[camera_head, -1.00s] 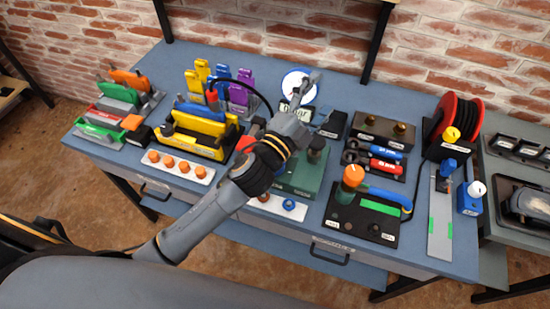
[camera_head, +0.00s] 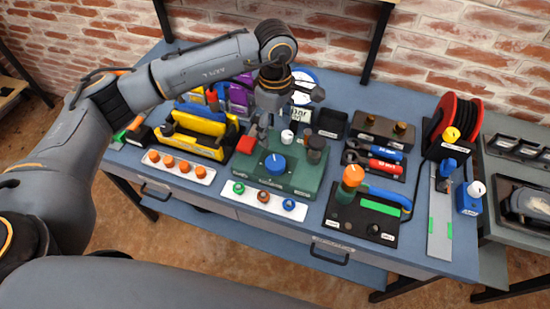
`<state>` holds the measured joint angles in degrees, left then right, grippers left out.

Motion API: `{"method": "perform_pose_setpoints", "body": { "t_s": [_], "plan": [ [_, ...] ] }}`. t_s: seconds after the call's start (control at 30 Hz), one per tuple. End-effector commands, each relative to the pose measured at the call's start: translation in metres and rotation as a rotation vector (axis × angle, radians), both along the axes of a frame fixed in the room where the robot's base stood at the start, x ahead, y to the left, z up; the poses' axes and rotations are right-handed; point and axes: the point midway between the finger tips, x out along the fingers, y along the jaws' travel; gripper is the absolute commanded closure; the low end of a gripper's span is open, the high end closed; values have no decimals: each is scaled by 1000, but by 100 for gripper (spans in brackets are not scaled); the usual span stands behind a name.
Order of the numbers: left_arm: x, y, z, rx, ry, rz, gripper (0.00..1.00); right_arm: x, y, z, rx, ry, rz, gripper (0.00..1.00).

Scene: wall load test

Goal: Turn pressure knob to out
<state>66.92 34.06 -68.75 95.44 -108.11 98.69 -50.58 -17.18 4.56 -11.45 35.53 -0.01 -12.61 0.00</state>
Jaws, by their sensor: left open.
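A green box (camera_head: 301,180) stands on the blue workbench, carrying a large blue knob (camera_head: 275,163) with a pale pointer mark, a small white knob (camera_head: 287,136) and a dark cylinder (camera_head: 316,150). Its labels are too small to read, so I cannot tell which knob is for pressure. My left gripper (camera_head: 282,126) is open and points down above the back of the box, behind the blue knob and near the white knob. It appears empty. My right gripper is not in view.
In front is a white strip of coloured buttons (camera_head: 263,197). A black panel (camera_head: 362,214) with an orange-topped knob stands right.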

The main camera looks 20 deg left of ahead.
Motion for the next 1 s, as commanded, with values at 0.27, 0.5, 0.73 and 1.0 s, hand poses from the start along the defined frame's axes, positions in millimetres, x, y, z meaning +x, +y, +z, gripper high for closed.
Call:
{"method": "perform_pose_setpoints", "body": {
  "t_s": [0.27, 0.5, 0.73, 1.0],
  "plan": [
    [-1, 3, -32, 13, 5, 1, 24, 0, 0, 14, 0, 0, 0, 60],
    [-2, 2, -84, 12, 6, 0, 24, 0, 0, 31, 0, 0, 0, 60],
    [-1, 2, -122, 9, 3, 1, 24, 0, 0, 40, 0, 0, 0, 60],
    [0, 2, -137, 9, 0, -1, 24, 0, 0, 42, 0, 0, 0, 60]
  ]
}}
